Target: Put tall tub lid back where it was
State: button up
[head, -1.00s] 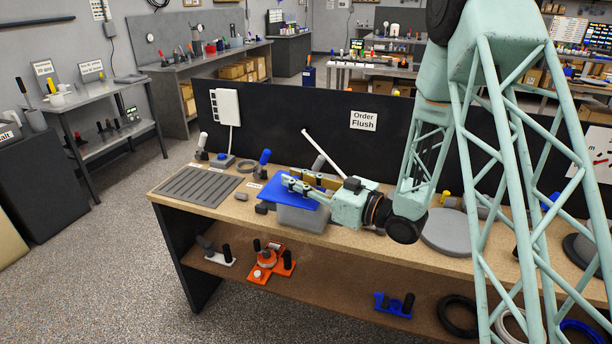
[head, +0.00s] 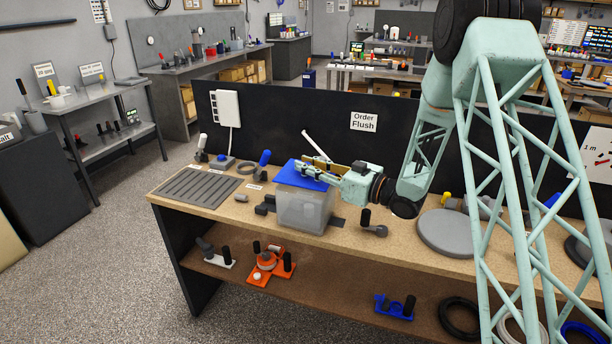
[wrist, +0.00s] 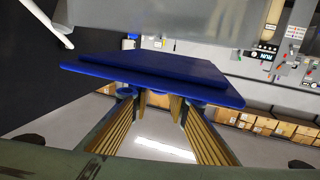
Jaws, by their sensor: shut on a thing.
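The workbench (head: 355,245) holds a grey slatted mat (head: 197,187) to the left, small dark parts (head: 266,204) beside the tub, a black-handled part (head: 370,224) to its right and a grey disc (head: 449,232) further right. A dark panel (head: 270,120) stands behind.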

jog(key=shift+f+b, duration=0.45)
jog(key=shift+f, duration=1.35)
jog(key=o, duration=0.8)
jog(key=shift+f, duration=0.1)
jog(key=shift+o, duration=0.8)
jog(key=shift+s+d, duration=0.1)
jog(key=shift+d, duration=0.05)
jog(key=p+v, duration=0.1)
jog(key=v, duration=1)
jog(key=shift+s+d, duration=0.25)
